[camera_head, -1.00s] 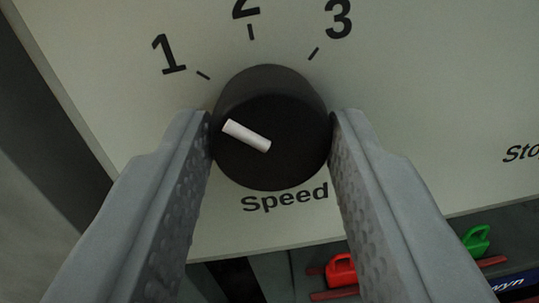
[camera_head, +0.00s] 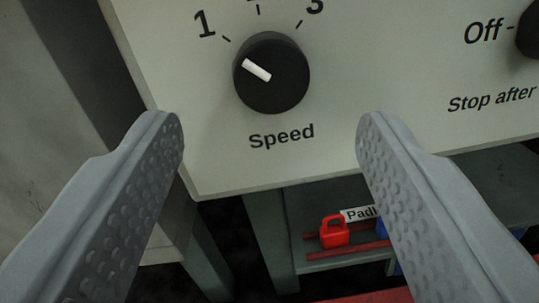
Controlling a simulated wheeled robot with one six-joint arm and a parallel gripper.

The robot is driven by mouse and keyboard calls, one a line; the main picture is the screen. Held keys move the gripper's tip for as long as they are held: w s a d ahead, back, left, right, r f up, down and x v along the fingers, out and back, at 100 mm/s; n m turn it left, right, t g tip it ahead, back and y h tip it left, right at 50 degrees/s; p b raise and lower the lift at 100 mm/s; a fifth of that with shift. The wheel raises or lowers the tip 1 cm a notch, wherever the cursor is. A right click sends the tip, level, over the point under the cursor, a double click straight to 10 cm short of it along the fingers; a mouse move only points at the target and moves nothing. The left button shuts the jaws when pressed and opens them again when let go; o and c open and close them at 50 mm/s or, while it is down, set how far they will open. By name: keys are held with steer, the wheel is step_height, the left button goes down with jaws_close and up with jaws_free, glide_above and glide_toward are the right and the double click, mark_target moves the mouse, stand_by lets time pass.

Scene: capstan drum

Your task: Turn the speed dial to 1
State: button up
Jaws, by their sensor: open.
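The black speed dial (camera_head: 284,88) is on the pale panel (camera_head: 365,60), above the word "Speed". Its white pointer mark (camera_head: 256,70) points up and left, toward the tick beside the number 1 (camera_head: 204,24). Ticks for two more positions show above, with the 3 partly cut off and the 2 out of view. My gripper (camera_head: 270,130) is open and empty. Its fingers are wide apart, below and to either side of the dial in the picture, and do not touch it.
A second black knob (camera_head: 530,38) with "Off" and "Stop after" labels is at the right edge. Below the panel, a red padlock (camera_head: 334,232) hangs by a rack labelled "Padl...". Dark open space lies under the panel's lower edge.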

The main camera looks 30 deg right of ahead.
steer(key=v, duration=1.1)
steer(key=shift+s+a, duration=0.3)
steer(key=s+d+r+n+t+y, duration=0.15)
steer(key=r+y, duration=0.35)
steer(key=r, duration=0.6)
steer(key=s+d+r+n+t+y, duration=0.1)
steer(key=d+r+n+t+y, duration=0.3)
steer(key=r, duration=0.8)
steer(key=s+d+r+n+y, duration=0.1)
steer(key=s+d+r, duration=0.1)
steer(key=s, duration=0.5)
steer(key=s+d+r+n+g+y, duration=0.1)
steer(key=s+d+r+n, duration=0.1)
steer(key=s+r, duration=0.2)
steer(key=s+d+r+n+g+y, duration=0.1)
steer(key=s+r, duration=0.3)
steer(key=s, duration=0.7)
steer(key=shift+d+n, duration=0.35)
steer(key=shift+d, duration=0.1)
steer(key=shift+r+g, duration=0.1)
steer(key=shift+g, duration=0.15)
